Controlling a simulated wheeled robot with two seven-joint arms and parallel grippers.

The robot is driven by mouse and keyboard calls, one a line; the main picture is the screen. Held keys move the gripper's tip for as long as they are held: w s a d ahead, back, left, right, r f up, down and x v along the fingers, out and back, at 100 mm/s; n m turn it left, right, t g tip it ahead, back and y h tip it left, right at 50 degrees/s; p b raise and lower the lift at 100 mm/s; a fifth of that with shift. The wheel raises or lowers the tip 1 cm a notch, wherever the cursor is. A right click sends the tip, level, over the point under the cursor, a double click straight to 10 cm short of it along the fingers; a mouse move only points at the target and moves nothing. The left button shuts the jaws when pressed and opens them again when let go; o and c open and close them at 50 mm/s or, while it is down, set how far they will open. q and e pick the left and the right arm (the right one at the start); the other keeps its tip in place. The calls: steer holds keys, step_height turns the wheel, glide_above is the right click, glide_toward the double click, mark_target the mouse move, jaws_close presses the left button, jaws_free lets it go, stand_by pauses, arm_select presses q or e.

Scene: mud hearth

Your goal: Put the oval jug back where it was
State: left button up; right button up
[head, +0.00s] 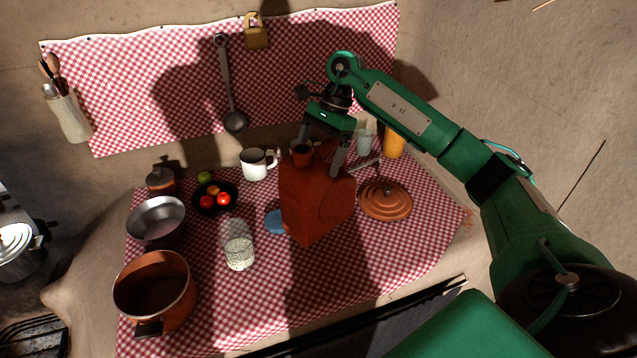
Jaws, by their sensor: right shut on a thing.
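The oval jug (316,203) is a tall red-orange vessel with a short round spout at its top left. It is near the middle of the checked cloth, roughly upright. My right gripper (321,152) comes down from above and is shut on the jug's top, with one finger behind the spout and the other at the right side. I cannot tell whether the jug's base touches the cloth. My left gripper is not in view.
A blue dish (275,221) is partly hidden behind the jug. Close around are a brown lid (386,200), a glass (239,252), a white mug (256,165) and a fruit bowl (201,204). A pot (154,292) stands front left. The cloth's front right is clear.

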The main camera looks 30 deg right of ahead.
step_height(320, 180, down, 6)
steer(key=shift+f+p, duration=0.1)
steer(key=shift+p, duration=0.6)
step_height(320, 180, down, 3)
steer(key=shift+r+p, duration=0.15)
steer(key=shift+p, duration=0.35)
steer(key=shift+f, duration=0.4)
steer(key=shift+f, duration=0.1)
steer(key=o, duration=1.8)
steer(key=shift+f, duration=0.1)
steer(key=shift+c, duration=0.2)
